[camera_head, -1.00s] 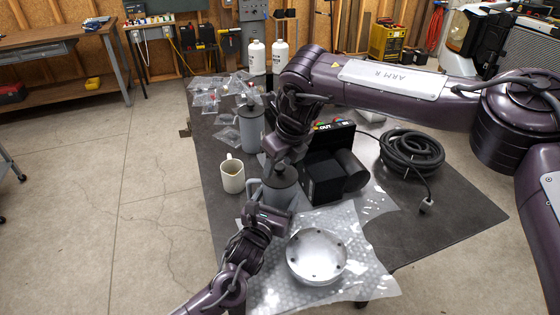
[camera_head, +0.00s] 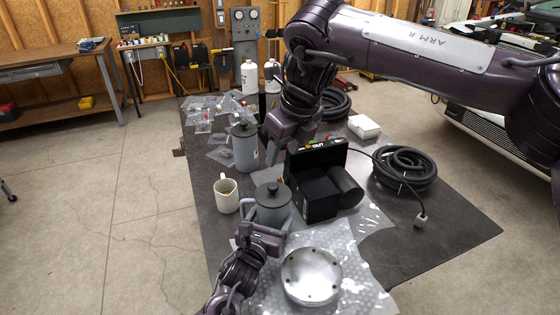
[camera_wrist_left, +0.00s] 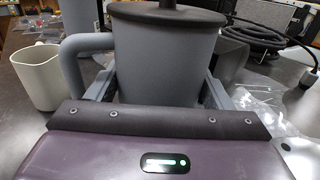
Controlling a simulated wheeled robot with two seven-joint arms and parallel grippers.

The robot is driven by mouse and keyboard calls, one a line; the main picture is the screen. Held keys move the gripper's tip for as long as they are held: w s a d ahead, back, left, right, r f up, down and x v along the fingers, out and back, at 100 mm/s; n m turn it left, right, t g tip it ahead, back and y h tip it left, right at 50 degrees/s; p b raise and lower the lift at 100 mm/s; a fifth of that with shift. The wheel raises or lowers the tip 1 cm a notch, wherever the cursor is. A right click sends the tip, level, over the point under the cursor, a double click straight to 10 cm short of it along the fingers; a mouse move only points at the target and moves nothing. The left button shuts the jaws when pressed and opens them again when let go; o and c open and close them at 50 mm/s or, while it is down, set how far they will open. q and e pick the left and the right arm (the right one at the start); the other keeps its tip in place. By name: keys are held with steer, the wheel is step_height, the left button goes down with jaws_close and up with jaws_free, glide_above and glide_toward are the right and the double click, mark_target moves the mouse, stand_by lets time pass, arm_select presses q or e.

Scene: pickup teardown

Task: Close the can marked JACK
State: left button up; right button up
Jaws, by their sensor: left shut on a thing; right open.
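A grey can (camera_head: 270,213) with a side handle stands at the near end of the table. A dark lid (camera_head: 272,193) with a knob sits on top of it. The can also fills the middle of the left wrist view (camera_wrist_left: 165,65). My left gripper (camera_head: 266,230) is shut around its lower body from the near side. A second, similar grey can (camera_head: 245,150) with a dark lid stands farther back. My right gripper (camera_head: 273,150) is open and empty, raised beside the second can and above the near one. I see no readable JACK mark on either can.
A cream mug (camera_head: 226,197) stands left of the near can. A black box (camera_head: 318,185) is close on its right. A round metal part (camera_head: 311,277) lies on bubble wrap (camera_head: 345,240) in front. Coiled black hose (camera_head: 405,168) lies right. Bare table (camera_head: 455,215) shows at the right.

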stand_by(0.3)
arm_select(q)
steer(key=o, duration=1.5)
steer(key=shift+s+a+f, duration=0.15)
steer(key=shift+s, duration=0.2)
steer(key=b+v, duration=0.1)
steer(key=v, duration=0.5)
steer(key=shift+s+a+b, duration=0.1)
steer(key=shift+b, duration=0.25)
steer(key=shift+s+a, duration=0.1)
steer(key=shift+s, duration=0.25)
